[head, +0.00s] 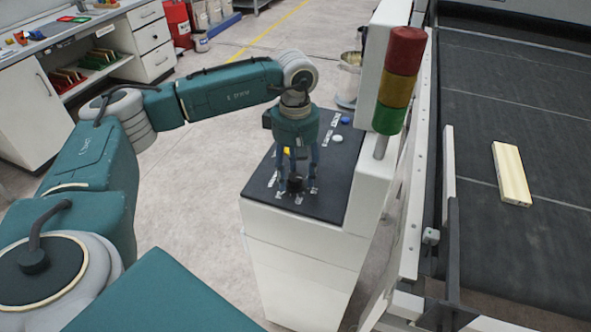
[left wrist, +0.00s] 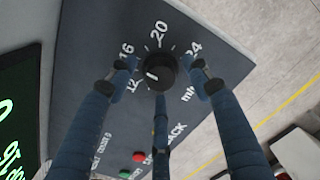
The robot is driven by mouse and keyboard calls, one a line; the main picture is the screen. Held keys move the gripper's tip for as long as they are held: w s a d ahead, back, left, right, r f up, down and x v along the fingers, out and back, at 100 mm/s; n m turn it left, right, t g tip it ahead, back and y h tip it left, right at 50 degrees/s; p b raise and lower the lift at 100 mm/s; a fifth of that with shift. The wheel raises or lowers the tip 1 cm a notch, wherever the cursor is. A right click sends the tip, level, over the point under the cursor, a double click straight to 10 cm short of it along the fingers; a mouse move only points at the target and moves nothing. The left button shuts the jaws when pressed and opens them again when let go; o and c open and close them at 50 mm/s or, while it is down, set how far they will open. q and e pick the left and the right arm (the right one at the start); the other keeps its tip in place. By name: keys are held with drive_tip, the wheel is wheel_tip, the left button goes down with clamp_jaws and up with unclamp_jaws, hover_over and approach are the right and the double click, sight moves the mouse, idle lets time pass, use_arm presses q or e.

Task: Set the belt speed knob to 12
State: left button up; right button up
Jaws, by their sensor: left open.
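The belt speed knob (left wrist: 158,70) is black and round, on a dark panel (left wrist: 85,60) with the numbers 12, 16, 20 and 24 around it. Its short white mark sits at the lower left of the knob, on the side of the 12 (left wrist: 133,85). In the head view the knob (head: 295,184) is at the near end of the console top. My left gripper (head: 298,180) points down over it. In the left wrist view its open fingers (left wrist: 161,66) stand on both sides of the knob, with a third finger below. Whether any finger touches it, I cannot tell.
A red and a green button (left wrist: 139,156) lie on the panel, and a display with green digits (left wrist: 14,120) is at the left. A signal tower (head: 398,80) rises right of the console. A board (head: 511,174) lies on the dark belt (head: 550,240).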

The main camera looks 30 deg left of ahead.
use_arm(q)
drive_tip(key=shift+s, duration=0.1)
drive_tip(key=c, duration=1.2)
drive_tip(key=shift+o, duration=0.2)
drive_tip(key=shift+f, duration=0.1)
drive_tip(key=n+b, duration=0.2)
drive_tip(key=shift+f+n, duration=0.1)
drive_tip(key=shift+n, duration=0.2)
drive_tip(key=n+b, duration=0.2)
drive_tip(key=shift+n, duration=0.3)
drive_tip(key=n+b, duration=0.1)
drive_tip(key=n, duration=0.2)
drive_tip(key=shift+n+b, duration=0.3)
drive_tip(key=shift+b, duration=0.1)
drive_tip(key=shift+r+n+b, duration=0.2)
drive_tip(key=shift+n+b, duration=0.25)
drive_tip(key=shift+n, duration=0.95)
